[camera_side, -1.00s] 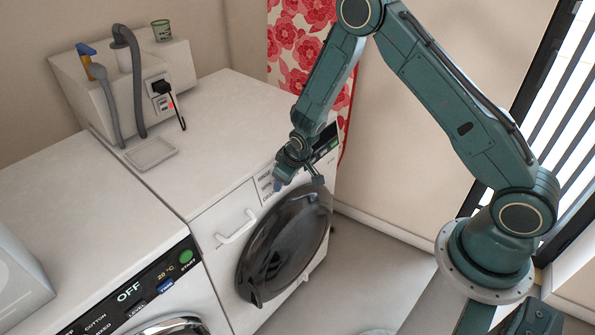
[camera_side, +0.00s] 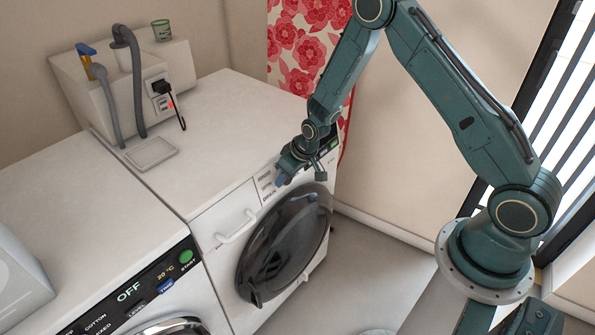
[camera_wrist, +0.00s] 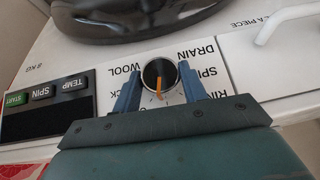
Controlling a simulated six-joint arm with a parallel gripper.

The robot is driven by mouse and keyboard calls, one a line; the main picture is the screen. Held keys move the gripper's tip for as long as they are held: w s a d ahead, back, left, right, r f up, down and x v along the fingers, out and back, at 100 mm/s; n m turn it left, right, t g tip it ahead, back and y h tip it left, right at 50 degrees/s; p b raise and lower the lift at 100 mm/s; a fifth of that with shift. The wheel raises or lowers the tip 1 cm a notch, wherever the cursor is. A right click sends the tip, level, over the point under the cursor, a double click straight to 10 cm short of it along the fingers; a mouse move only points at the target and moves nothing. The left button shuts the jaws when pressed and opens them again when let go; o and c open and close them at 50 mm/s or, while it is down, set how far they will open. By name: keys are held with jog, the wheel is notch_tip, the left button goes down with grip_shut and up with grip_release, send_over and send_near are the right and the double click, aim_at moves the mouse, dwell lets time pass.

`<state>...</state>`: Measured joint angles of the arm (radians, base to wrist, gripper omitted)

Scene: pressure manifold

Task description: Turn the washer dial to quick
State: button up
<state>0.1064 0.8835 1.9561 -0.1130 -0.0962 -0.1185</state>
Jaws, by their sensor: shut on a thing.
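The washer dial (camera_wrist: 153,70) is a round dark knob with a light rim and an orange pointer line, on the white washer's front panel. In the wrist view my gripper (camera_wrist: 160,84) has one blue finger on each side of the dial and is shut on it. The pointer (camera_wrist: 159,88) points down in the picture, toward my gripper's palm. Upside-down labels WOOL, DRAIN, SPIN and a part-hidden RIN... surround the dial. A label ending in "CK" shows beside the left finger, its rest hidden. In the side view my gripper (camera_side: 284,181) hides the dial.
The washer's dark round door (camera_side: 285,245) lies below the panel, with a white handle (camera_side: 237,228) to its left. Buttons START, SPIN and TEMP (camera_wrist: 70,86) sit beside the dial. A second machine (camera_side: 90,230) stands at the left.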

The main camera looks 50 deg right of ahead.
jog(key=y, duration=0.1)
jog(key=m+y, duration=0.1)
jog(key=y, duration=0.1)
jog(key=shift+d+m, duration=0.3)
jog(key=y, duration=0.1)
jog(key=m+y, duration=0.1)
jog(key=m+t+y, duration=0.1)
jog(key=shift+s+d+f+y, duration=0.1)
jog(key=shift+d+f+y, duration=0.05)
jog(key=shift+f+y, duration=0.15)
jog(key=m+t+y, duration=0.1)
jog(key=m+y, duration=0.1)
jog(key=shift+d+f+y, duration=0.1)
jog(key=shift+f+y, duration=0.05)
jog(key=shift+y, duration=0.15)
jog(key=shift+m+t+y, duration=0.8)
jog(key=shift+m+y, duration=0.2)
jog(key=shift+y, duration=0.1)
jog(key=o, duration=1)
jog(key=shift+c, duration=0.2)
jog(key=shift+s, duration=0.1)
